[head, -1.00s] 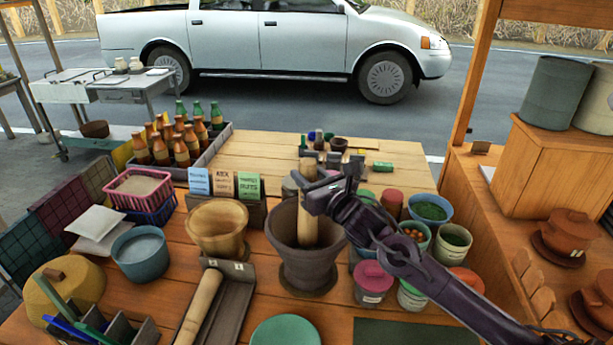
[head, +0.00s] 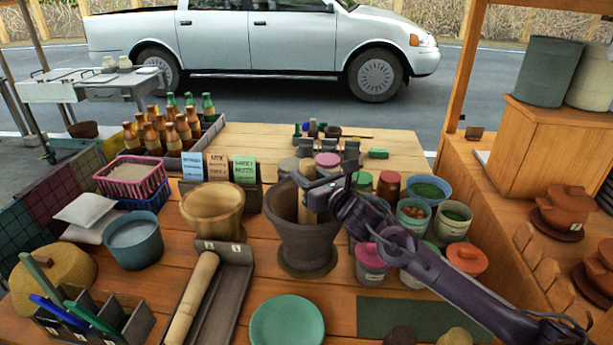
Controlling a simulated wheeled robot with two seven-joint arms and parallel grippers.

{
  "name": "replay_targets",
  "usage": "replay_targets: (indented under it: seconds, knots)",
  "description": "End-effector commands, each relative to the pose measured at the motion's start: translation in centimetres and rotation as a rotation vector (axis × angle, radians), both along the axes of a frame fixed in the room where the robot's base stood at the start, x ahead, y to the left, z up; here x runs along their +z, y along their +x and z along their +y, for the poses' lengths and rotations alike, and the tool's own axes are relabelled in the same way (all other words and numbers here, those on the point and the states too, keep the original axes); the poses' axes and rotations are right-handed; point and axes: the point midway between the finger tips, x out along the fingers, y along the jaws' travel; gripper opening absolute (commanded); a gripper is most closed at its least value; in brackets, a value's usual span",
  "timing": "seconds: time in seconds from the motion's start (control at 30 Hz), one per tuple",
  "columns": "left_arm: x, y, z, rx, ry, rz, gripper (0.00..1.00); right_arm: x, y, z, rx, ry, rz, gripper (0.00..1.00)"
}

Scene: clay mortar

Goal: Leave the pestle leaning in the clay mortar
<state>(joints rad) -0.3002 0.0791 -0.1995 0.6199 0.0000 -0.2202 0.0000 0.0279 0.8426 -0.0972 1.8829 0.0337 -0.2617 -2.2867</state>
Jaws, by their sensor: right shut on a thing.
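The dark clay mortar (head: 301,242) stands on the wooden table near the middle of the head view. A pale wooden pestle (head: 307,172) stands in it, close to upright, its top above the rim and its lower end hidden inside. My right gripper (head: 308,191) reaches in from the right and is shut on the pestle at about rim height. Whether the pestle touches the mortar's wall cannot be told. My left gripper is not in view.
A wooden bowl-shaped mortar (head: 213,212) stands close on the left. A wooden roller (head: 193,297) lies in a tray (head: 232,295) in front. Lidded pots (head: 371,264) crowd the right side. A green plate (head: 287,322) lies in front. Label cards (head: 217,168) stand behind.

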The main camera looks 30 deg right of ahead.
Motion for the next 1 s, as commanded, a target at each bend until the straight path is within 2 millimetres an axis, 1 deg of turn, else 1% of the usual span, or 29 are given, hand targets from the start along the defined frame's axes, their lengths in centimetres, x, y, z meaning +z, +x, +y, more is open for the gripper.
replay_targets:
  seconds: [0.37,0.4,0.5,0.6,0.87,1.0]
  knots:
    - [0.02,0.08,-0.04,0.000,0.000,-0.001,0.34,0.16,0.02,-0.03,0.000,0.000,-0.004,0.00]
    - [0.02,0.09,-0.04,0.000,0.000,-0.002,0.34,0.16,0.01,-0.03,0.000,0.000,-0.004,0.37]
    - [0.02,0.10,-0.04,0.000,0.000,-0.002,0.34,0.13,0.01,-0.02,0.000,0.000,-0.003,0.50]
    - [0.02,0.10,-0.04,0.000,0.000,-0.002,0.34,0.09,0.01,-0.02,0.000,0.000,-0.002,0.61]
    - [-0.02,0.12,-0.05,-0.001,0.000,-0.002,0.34,-0.16,-0.05,0.00,0.000,0.000,0.003,0.61]
    - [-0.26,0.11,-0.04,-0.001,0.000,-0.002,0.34,-0.27,-0.73,-0.10,0.000,-0.002,0.003,0.61]
